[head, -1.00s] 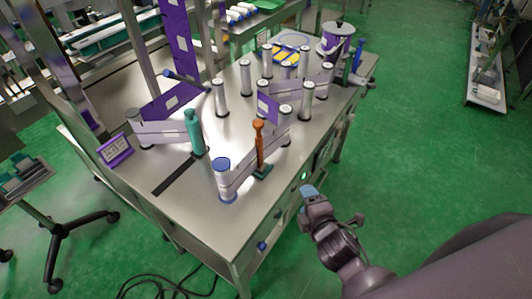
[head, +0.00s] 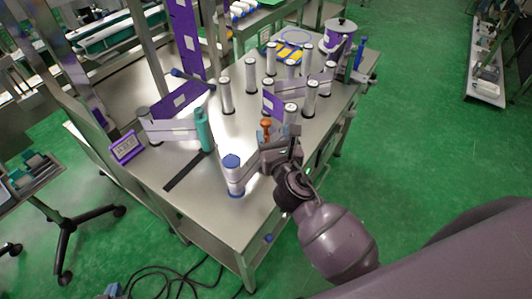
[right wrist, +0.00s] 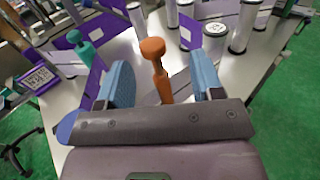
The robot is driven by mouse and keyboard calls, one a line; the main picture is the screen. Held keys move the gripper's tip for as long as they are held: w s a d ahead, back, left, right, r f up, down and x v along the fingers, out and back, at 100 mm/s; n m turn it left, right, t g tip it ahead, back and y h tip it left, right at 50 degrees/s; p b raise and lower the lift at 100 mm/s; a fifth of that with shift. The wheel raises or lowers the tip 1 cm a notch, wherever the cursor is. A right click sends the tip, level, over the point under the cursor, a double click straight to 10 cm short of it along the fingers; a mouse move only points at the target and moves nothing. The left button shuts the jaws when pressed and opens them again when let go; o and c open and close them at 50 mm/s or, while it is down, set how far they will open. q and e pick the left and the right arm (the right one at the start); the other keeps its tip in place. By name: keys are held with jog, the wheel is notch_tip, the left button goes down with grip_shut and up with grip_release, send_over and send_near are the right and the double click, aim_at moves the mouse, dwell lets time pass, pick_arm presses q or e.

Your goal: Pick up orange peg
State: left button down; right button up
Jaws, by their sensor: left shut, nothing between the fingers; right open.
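The orange peg (head: 266,127) stands upright near the table's front edge; in the head view only its top shows above my right gripper (head: 281,152). In the right wrist view the orange peg (right wrist: 158,66) rises between the two blue finger pads of my right gripper (right wrist: 162,78). The fingers are open, with a gap on both sides of the peg. The peg's lower end is hidden behind the gripper body. The tip of my left gripper (head: 113,289) shows at the bottom left edge, low and far from the peg, shut and empty.
A blue-topped white roller (head: 233,176) stands left of my right gripper. A teal peg (head: 202,130) stands further left. Several white rollers (head: 227,96) and purple panels (head: 271,101) stand behind. The table's left front (head: 205,205) is clear.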

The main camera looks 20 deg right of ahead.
aim_at(264, 119)
jog(key=w, duration=0.6)
jog(key=shift+a, duration=0.2)
jog(key=shift+w+d+f, duration=0.1)
jog(key=shift+w+d, duration=0.05)
jog(key=shift+w, duration=0.3)
grip_shut()
